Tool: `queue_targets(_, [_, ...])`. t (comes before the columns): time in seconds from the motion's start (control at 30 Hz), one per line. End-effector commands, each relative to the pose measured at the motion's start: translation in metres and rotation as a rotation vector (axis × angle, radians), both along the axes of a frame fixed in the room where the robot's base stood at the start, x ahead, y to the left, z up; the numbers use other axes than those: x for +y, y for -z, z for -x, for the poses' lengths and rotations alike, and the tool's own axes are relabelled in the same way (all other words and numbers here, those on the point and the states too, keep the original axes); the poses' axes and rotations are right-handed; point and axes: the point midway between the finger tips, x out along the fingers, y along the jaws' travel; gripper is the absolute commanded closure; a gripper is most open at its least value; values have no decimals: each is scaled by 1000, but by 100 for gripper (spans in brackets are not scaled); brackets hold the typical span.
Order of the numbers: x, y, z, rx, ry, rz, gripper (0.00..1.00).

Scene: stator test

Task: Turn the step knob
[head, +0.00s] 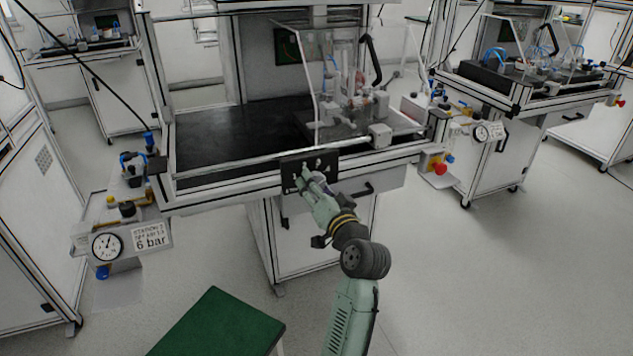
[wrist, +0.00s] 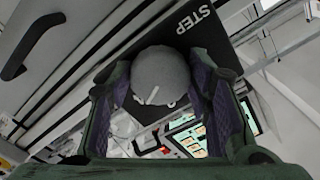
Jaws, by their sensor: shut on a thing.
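The step knob (wrist: 160,74) is a round grey knob with a white pointer line, in the upper middle of the wrist view. It sits on a black panel (wrist: 222,28) marked "STEP", which shows in the head view as a dark plate (head: 318,160) on the front of the middle bench. My gripper (wrist: 160,92) has one finger on each side of the knob and is shut on it. In the head view my gripper (head: 305,178) is at the panel and hides the knob.
A dark handle (wrist: 32,46) is at the upper left in the wrist view. The bench (head: 235,135) has a clear enclosure (head: 350,90) on top. A red button (head: 440,168) is to the right, a pressure gauge (head: 107,247) to the left. A green-topped table (head: 225,325) stands in front.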

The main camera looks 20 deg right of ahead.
Motion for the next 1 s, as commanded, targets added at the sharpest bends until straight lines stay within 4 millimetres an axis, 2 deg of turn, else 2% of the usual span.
queue_targets(0.27, [0,-1,0,1,1,-71,82])
queue_targets(0.7, [0,-1,0,0,1,-81,82])
queue_targets(0.73, [0,-1,0,0,1,-81,53])
queue_targets(1.0, [0,-1,0,1,1,-79,35])
